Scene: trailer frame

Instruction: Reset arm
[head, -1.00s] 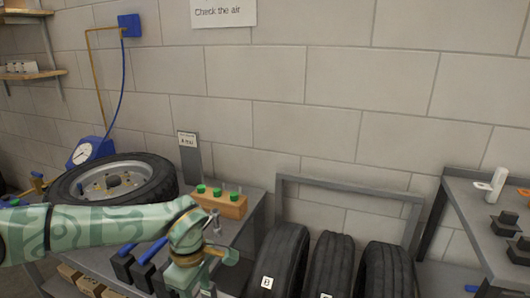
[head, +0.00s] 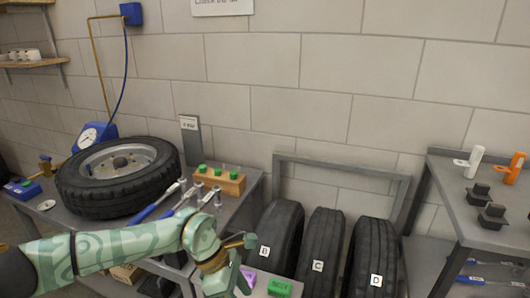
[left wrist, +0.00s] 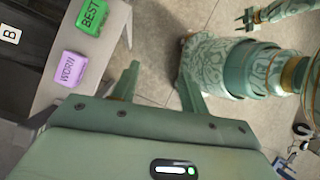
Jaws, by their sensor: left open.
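My left arm (head: 110,247) reaches in from the left of the head view, in front of the workbench. Its gripper hangs low at the bottom of that view. In the left wrist view the left gripper (left wrist: 157,90) has its two fingers apart, with only floor between them and nothing held. A green patterned part of my own body fills the upper right of that view. What looks like my right gripper (left wrist: 258,16) shows small at the top there; its jaws are too small to read.
A purple WORN block (left wrist: 68,67) and green BEST block (left wrist: 92,17) lie beside the left gripper. Tires B (head: 272,238), C (head: 321,243) and D (head: 374,255) stand in a rack. A wheel (head: 118,178) and wooden block (head: 219,181) occupy the bench. A shelf (head: 455,225) stands right.

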